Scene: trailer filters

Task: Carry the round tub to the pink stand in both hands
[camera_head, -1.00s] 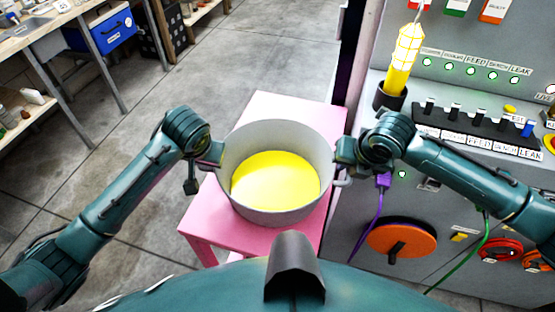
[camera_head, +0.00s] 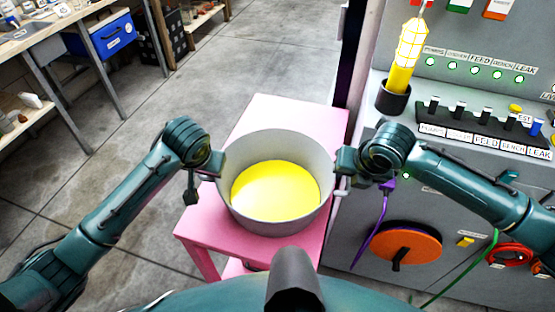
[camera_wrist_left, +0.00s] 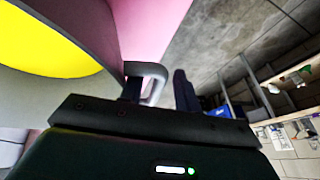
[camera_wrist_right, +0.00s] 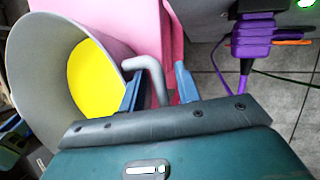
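The round grey tub (camera_head: 277,222) with yellow contents (camera_head: 275,190) is upright over the pink stand (camera_head: 285,108), near its front. Its underside is hidden, so contact is not certain. My left gripper (camera_head: 217,165) is at the tub's left side. In the left wrist view, its fingers (camera_wrist_left: 160,92) stand apart on either side of a grey handle (camera_wrist_left: 155,70). My right gripper (camera_head: 342,168) is at the tub's right side. In the right wrist view, its fingers (camera_wrist_right: 158,88) are apart, with the other handle (camera_wrist_right: 150,68) between them and visible gaps.
A grey control panel (camera_head: 345,235) with switches, an orange wheel (camera_head: 400,243) and a yellow lamp (camera_head: 408,50) stands close on the right. A purple plug and cable (camera_wrist_right: 252,45) hang near my right gripper. A workbench is at upper left. Concrete floor (camera_head: 240,55) lies open behind the stand.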

